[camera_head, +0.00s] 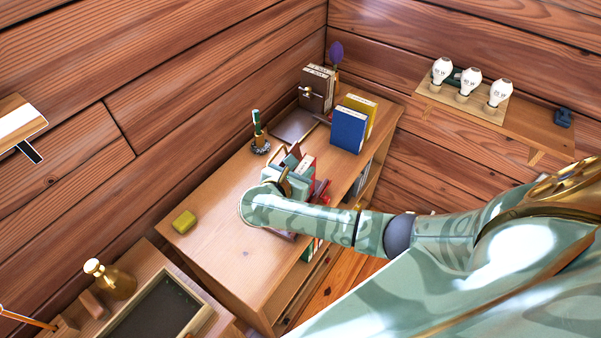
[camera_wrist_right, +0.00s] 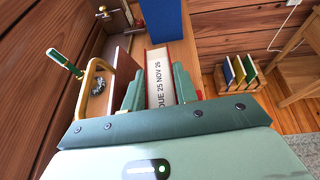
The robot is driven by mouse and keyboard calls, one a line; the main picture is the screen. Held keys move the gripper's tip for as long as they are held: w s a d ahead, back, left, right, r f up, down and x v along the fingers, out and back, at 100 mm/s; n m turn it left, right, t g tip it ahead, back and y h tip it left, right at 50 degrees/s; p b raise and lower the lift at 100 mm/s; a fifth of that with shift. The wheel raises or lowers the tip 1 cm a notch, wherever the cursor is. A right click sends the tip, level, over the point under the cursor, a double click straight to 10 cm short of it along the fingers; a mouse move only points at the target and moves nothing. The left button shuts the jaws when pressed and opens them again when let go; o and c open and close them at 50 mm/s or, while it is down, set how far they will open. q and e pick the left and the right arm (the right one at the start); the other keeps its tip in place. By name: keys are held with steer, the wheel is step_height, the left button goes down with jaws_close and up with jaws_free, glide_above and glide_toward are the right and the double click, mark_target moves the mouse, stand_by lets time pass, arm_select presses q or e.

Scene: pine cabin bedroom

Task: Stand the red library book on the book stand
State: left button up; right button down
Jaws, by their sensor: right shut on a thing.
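My right gripper (camera_head: 297,172) is over the top of the wooden cabinet, shut on the red library book (camera_head: 308,164). In the right wrist view the book (camera_wrist_right: 160,82) is between the two pale green fingers, with its white "DUE 25 NOV 26" side facing the camera. Its lower part is hidden by my gripper. A brown upright panel (camera_wrist_right: 117,66) is just left of the book; it may be part of the book stand, but I cannot tell. Whether the book touches the cabinet top is hidden. My left gripper is not in view.
A pen in a holder (camera_head: 260,143) is to the left. A yellow block (camera_head: 184,222) lies near the cabinet's left end; the top between is clear.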

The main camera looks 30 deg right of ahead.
steer(key=shift+f, duration=0.3)
steer(key=shift+f, duration=0.15)
steer(key=c, duration=1.1)
jaws_free()
steer(key=shift+r, duration=0.2)
steer(key=p+v, duration=0.1)
steer(key=v, duration=1.1)
steer(key=shift+p, duration=0.4)
